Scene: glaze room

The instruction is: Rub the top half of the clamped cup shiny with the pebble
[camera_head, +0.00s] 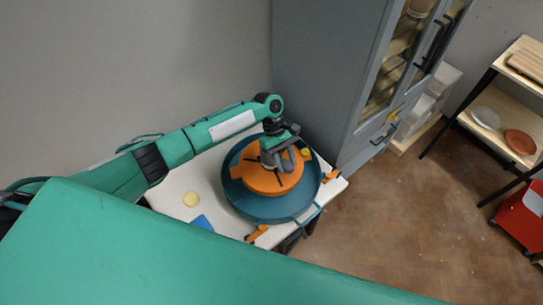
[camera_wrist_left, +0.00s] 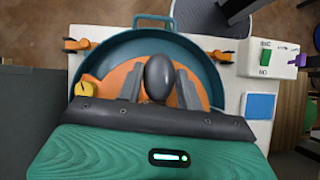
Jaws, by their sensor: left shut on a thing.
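My left gripper (camera_head: 281,158) is over the orange wheel disc (camera_head: 257,180), which sits in a round teal basin (camera_head: 240,203). In the left wrist view the left gripper (camera_wrist_left: 159,76) has its two grey fingers on either side of a dark grey, smooth, egg-shaped pebble (camera_wrist_left: 158,79) and is shut on it. I cannot make out the clamped cup; it may be hidden under the gripper and pebble. Whether the pebble touches anything below cannot be told. My right gripper is in neither view.
The basin stands on a white table, with orange clamps (camera_head: 257,233) at its edge. A yellow knob (camera_wrist_left: 85,89) is on the disc. A grey cabinet (camera_head: 318,70) stands close behind.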

